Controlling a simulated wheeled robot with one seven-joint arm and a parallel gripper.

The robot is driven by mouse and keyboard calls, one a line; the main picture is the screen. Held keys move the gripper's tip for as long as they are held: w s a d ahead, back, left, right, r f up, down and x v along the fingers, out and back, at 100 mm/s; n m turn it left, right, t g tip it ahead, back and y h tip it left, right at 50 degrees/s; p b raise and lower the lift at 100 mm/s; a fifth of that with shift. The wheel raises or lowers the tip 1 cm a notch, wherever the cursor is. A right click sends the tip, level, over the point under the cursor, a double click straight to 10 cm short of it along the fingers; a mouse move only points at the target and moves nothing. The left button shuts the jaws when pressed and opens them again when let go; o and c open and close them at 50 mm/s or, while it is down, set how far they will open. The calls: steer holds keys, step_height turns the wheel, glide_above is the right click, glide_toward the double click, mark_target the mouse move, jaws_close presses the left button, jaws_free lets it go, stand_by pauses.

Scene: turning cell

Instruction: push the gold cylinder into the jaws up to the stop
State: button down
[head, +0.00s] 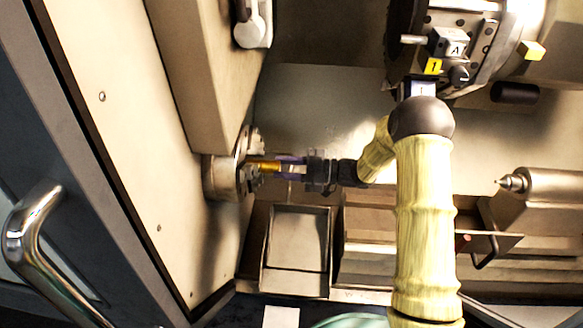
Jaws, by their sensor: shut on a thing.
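The gold cylinder (268,167) lies level in the head view, left of centre. Its left end is at the chuck jaws (250,170) on the headstock face. How deep it sits between them, and the stop itself, I cannot see. My gripper (284,168) comes from the right and is shut on the right part of the cylinder. My arm reaches in from the lower right and bends left toward the chuck.
A tool turret (470,45) with several tools hangs at upper right. A tailstock with a pointed centre (512,183) stands at right. An open tray (297,250) lies below the chuck. A door with a metal handle (28,222) is at left.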

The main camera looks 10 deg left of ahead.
steer(key=shift+a, duration=0.4)
steer(key=shift+a, duration=0.25)
stand_by(0.8)
steer(key=shift+f+b, duration=0.1)
steer(key=shift+b, duration=0.2)
steer(key=c, duration=0.9)
jaws_free()
steer(key=shift+c, duration=0.2)
steer(key=shift+o, duration=0.5)
steer(key=shift+f, duration=0.1)
steer(key=d, duration=0.6)
steer(key=shift+w+d, duration=0.15)
steer(key=shift+d, duration=0.05)
